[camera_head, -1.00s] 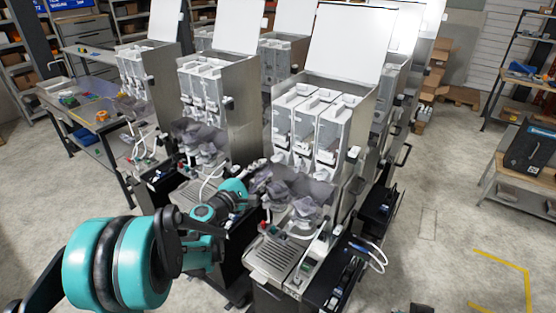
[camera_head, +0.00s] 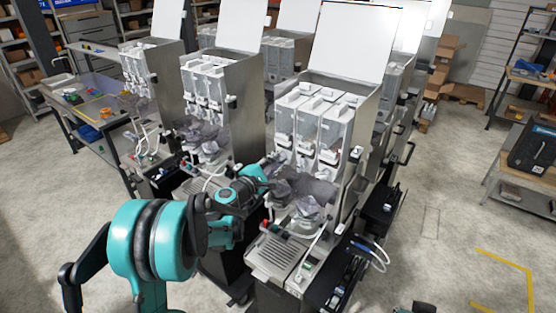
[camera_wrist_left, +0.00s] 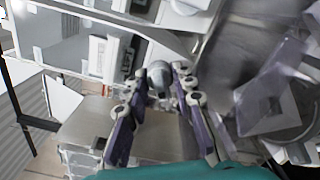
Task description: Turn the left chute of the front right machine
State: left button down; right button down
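The front right machine (camera_head: 345,110) is a steel cabinet with a raised white lid and three clear canisters side by side, each with a pale chute low on its front. My left gripper (camera_head: 274,160) is at the left canister's lower front, beside the left chute (camera_head: 282,143). In the left wrist view, the two purple-grey fingers of the gripper (camera_wrist_left: 162,82) are apart. A grey rounded spout-like piece (camera_wrist_left: 157,73) shows between their tips. I cannot tell whether they touch it. My right gripper is not clearly seen.
Clear funnels and mixing bowls (camera_head: 305,208) sit just below the chutes. A drip tray (camera_head: 276,256) is at the machine's front. Another machine (camera_head: 215,100) stands close on the left. Open floor (camera_head: 440,220) lies to the right.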

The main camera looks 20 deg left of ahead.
pick_arm(q)
jog(key=shift+f+m, duration=0.1)
jog(key=shift+m, duration=0.2)
jog(key=shift+m+b, duration=0.85)
jog(key=shift+m, duration=0.05)
jog(key=m+b, duration=0.1)
jog(key=m, duration=0.1)
jog(key=shift+m, duration=0.4)
jog(key=m+b, duration=0.3)
jog(key=m, duration=0.3)
jog(key=m+b, duration=0.1)
jog(key=m, duration=0.5)
jog(key=shift+m+b, duration=0.35)
jog(key=shift+m, duration=0.05)
jog(key=m+b, duration=0.1)
jog(key=m, duration=0.4)
jog(key=shift+m, duration=0.3)
jog(key=c, duration=1.6)
grip_release()
